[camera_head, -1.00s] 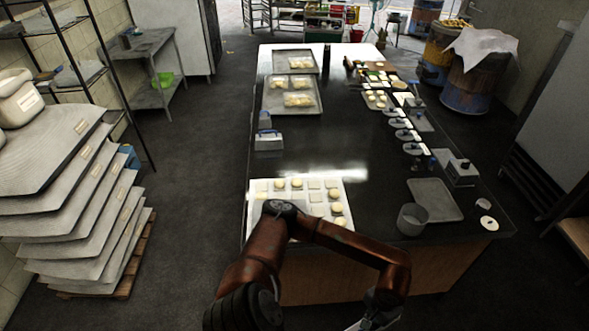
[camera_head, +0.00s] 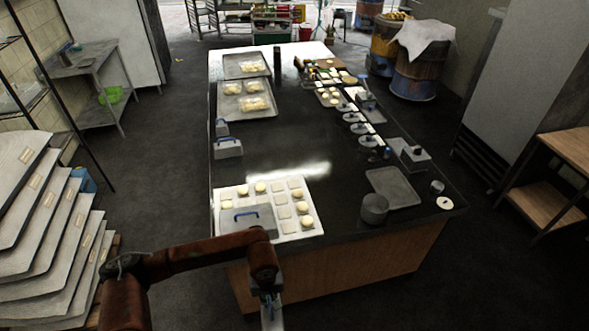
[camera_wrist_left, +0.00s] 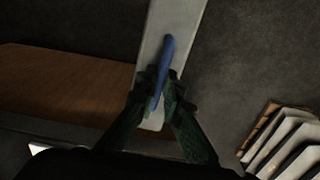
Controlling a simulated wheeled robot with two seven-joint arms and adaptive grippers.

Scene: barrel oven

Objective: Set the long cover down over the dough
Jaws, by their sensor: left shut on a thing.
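My left gripper (camera_head: 268,300) hangs low in front of the near edge of the table. In the left wrist view my left gripper (camera_wrist_left: 160,95) is shut on the blue handle of a long pale cover (camera_wrist_left: 175,22), held in the air. Only a sliver of this cover (camera_head: 272,318) shows at the bottom of the head view. Round pale dough pieces (camera_head: 304,222) sit on square pads on a white board (camera_head: 313,232) at the table's near left corner. A grey cover with a blue handle (camera_head: 262,215) stands on that board's near left part. My right gripper is not in view.
Two smaller blue-handled covers (camera_head: 228,148) stand at the table's left edge. A grey pot (camera_head: 374,208) and an empty tray (camera_head: 393,187) are at the near right. The dark table middle (camera_head: 300,130) is clear. Stacked pale sheets (camera_head: 45,240) stand at the left.

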